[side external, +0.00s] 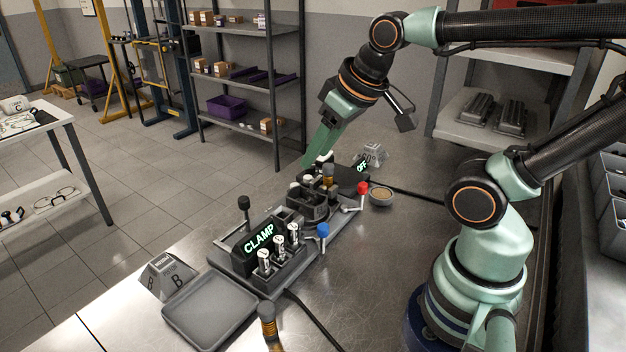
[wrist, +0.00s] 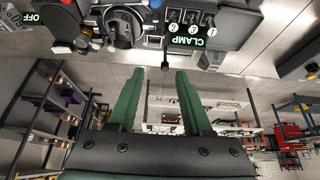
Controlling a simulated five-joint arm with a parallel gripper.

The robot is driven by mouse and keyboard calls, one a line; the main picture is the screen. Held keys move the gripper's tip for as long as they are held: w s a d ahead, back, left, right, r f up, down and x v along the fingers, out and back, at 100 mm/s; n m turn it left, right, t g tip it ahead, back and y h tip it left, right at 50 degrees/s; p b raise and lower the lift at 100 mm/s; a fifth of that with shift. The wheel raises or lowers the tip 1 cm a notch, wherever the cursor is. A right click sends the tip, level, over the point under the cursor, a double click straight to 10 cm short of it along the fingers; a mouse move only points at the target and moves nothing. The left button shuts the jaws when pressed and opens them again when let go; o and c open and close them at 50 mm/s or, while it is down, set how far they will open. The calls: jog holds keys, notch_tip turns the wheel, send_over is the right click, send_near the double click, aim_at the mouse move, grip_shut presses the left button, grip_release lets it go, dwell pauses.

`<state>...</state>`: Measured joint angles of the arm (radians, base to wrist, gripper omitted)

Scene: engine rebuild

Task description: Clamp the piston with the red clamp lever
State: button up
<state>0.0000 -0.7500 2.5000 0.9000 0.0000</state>
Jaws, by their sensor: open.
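The red clamp lever (side external: 362,188) stands at the right of the fixture in the side view, its red knob up. It also seems to show at the top edge of the wrist view (wrist: 67,2). A dark round holder (side external: 316,205) stands left of the lever; I cannot tell for certain what sits in it. A dark, copper-banded cylinder (side external: 328,174) stands behind it. My gripper (side external: 311,164) is beyond the fixture, pointing down, apart from the red lever. In the wrist view its two green fingers (wrist: 160,72) are spread with nothing between them.
A lit CLAMP sign (side external: 259,238), several silver rod-like parts (side external: 279,246), a blue-knobbed lever (side external: 323,231) and a black-knobbed lever (side external: 244,203) crowd the fixture's left. An empty tray (side external: 210,310) lies in front.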

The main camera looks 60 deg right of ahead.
dwell(0.3)
jog(key=shift+o, duration=0.8)
jog(key=m+g, duration=0.5)
jog(key=g, duration=0.1)
send_over(363, 184)
notch_tip(363, 184, down, 6)
jog(key=r, duration=0.1)
jog(key=shift+n, duration=0.3)
notch_tip(363, 184, down, 12)
jog(key=shift+r, duration=0.1)
grip_shut()
